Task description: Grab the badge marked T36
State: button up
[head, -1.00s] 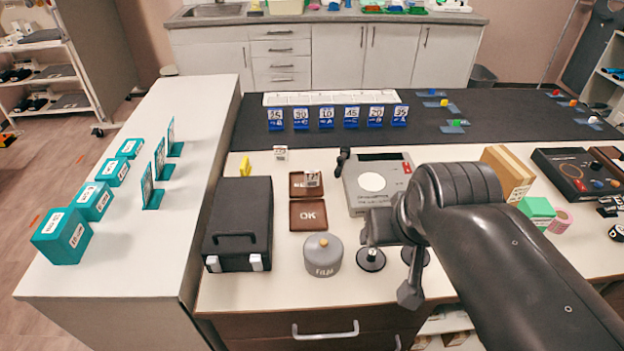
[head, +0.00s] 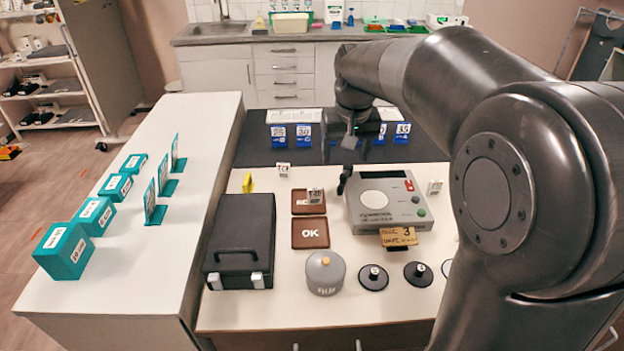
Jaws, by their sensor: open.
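Small white badges with dark print stand on the white bench. One badge (head: 283,169) is behind the trays, one (head: 315,195) is at the brown tray marked RE-something, and one (head: 435,188) stands right of the grey device. Their print is too small to read surely, so I cannot tell which is T36. My gripper (head: 349,143) hangs above the back of the bench, in front of the row of blue number stands, and hides part of that row. It is open, apart from the badges, with nothing seen in it.
A black case (head: 240,237), brown OK tray (head: 310,233), grey weight (head: 325,272) and black discs (head: 373,277) fill the front. Teal boxes (head: 95,215) stand left.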

jog(key=w+a+f+g, duration=0.1)
jog(key=w+a+f, duration=0.2)
jog(key=w+f, duration=0.55)
jog(key=g, duration=0.1)
send_over(315, 189)
notch_tip(315, 189, down, 6)
jog(key=shift+w+a+f+n, duration=0.25)
jog(key=shift+f+n, duration=0.05)
jog(key=shift+f, duration=0.1)
notch_tip(315, 189, down, 5)
jog(key=shift+f, duration=0.2)
jog(key=shift+s+d+f, duration=0.1)
jog(key=shift+f, duration=1.25)
jog(key=shift+s+d+f, duration=0.1)
jog(key=shift+f, duration=1.25)
jog(key=c, duration=1.1)
